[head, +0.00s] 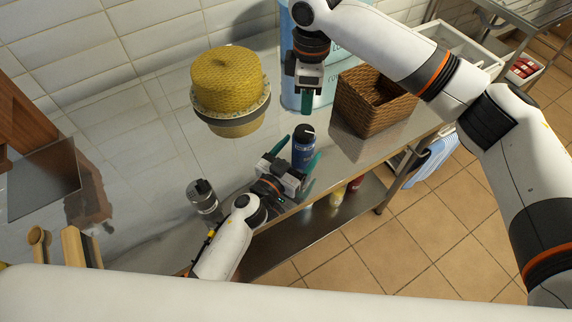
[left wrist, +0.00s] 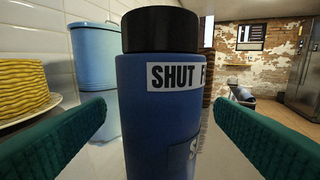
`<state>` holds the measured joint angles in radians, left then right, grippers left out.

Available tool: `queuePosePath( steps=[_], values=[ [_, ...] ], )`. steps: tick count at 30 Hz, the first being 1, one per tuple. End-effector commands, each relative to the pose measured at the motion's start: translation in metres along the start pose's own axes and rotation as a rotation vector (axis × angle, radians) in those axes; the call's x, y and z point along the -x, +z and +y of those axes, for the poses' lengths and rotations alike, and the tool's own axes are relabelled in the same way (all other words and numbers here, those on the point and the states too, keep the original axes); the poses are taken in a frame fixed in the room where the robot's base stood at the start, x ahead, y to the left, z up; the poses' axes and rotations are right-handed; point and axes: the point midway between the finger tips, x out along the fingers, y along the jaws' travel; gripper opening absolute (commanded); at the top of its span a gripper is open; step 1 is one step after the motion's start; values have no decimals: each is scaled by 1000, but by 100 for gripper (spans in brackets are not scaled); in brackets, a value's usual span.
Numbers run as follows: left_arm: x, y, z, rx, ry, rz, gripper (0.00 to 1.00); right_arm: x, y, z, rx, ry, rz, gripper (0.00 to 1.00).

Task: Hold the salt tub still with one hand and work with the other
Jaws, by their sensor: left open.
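The salt tub (head: 303,148), a dark blue cylinder with a black lid, stands upright on the metal counter near its front edge. In the left wrist view the tub (left wrist: 160,110) fills the middle, with a white label reading "SHUT" and a partly visible marking beginning with "S" below. My left gripper (head: 300,152) is open, with one green finger on each side of the tub. The wrist view shows gaps between the fingers and the tub. My right gripper (head: 306,102) points down behind the tub, above the counter; its finger gap cannot be made out.
A large light-blue canister (head: 330,88) stands behind my right gripper. A wicker basket (head: 374,100) is to the right. A yellow woven-looking cake-like object (head: 228,80) on a stand is at left. A small glass jar (head: 202,196) stands left of my left gripper.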

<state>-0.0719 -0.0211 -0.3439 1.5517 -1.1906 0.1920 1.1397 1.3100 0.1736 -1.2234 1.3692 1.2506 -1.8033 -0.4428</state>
Motion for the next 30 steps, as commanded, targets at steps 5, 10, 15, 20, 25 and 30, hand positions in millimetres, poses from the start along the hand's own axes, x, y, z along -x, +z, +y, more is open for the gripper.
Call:
queuePosePath(
  steps=[5,10,15,20,25,30],
  values=[
    [-21,0,0,0,0,-1,77,0,0,0,0,0,0,36],
    [-28,0,0,1,0,0,77,0,0,0,0,0,0,36],
    [-28,0,0,0,0,1,77,0,0,0,0,0,0,36],
    [-28,0,0,0,0,1,63,0,0,0,0,0,0,36],
    [-28,0,0,0,0,1,35,0,0,0,0,0,0,36],
    [-28,0,0,0,0,1,25,0,0,0,0,0,0,36]
  ],
)
